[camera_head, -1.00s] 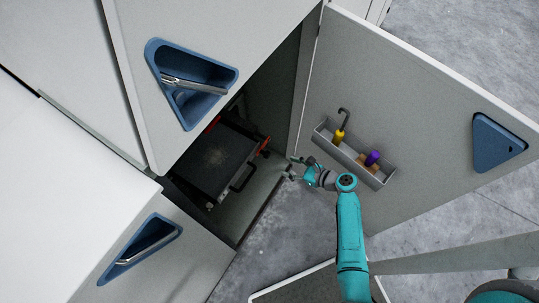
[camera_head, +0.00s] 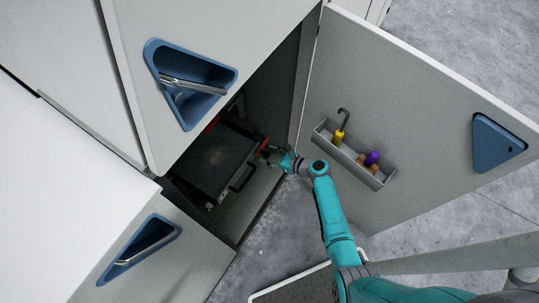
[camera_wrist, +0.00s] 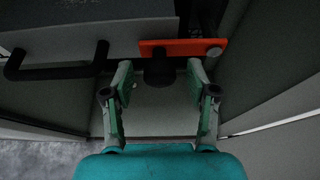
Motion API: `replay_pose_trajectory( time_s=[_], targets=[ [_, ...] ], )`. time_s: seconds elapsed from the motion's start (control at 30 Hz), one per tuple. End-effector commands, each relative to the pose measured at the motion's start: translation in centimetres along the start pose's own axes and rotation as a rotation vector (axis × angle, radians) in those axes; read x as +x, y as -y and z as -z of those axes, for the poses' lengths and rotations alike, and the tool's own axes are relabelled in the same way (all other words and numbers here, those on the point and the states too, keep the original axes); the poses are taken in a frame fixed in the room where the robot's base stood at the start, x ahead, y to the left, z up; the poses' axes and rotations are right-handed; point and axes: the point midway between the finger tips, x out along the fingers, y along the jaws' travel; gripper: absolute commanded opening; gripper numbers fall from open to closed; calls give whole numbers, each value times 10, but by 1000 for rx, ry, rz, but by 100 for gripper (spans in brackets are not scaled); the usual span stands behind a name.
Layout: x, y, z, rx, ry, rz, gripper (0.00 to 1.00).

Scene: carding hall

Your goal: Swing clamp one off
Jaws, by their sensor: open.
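An orange clamp (camera_wrist: 185,47) with a dark round knob (camera_wrist: 158,73) shows in the wrist view, beside a dark box-like unit inside the open cabinet. In the head view the clamp (camera_head: 264,145) is a small red piece at the unit's right corner, partly hidden by my gripper. A second red piece (camera_head: 213,122) sits at the unit's far corner; no numbers are readable. My gripper (camera_head: 268,155) is open inside the doorway. In the wrist view its fingers (camera_wrist: 160,72) stand on either side of the knob, which appears between the tips; contact cannot be told.
The dark unit (camera_head: 212,162) has a black bar handle (camera_wrist: 58,72) left of the fingers. The open door (camera_head: 410,110) stands right of my arm, with a tray (camera_head: 376,180) holding a yellow-handled hook tool and a purple-topped item. Cabinet walls are close on both sides.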

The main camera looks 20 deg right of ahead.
Motion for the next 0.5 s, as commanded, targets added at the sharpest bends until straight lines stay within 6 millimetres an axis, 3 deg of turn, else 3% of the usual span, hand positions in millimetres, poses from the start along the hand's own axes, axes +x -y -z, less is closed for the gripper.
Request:
replay_pose_trajectory(
  time_s=[0.27, 0.37, 0.5],
  targets=[
    [2, 0, 0, 0, 0, 0, 58],
    [2, 0, 0, 0, 0, 0, 38],
    [2, 0, 0, 0, 0, 0, 3]
  ],
)
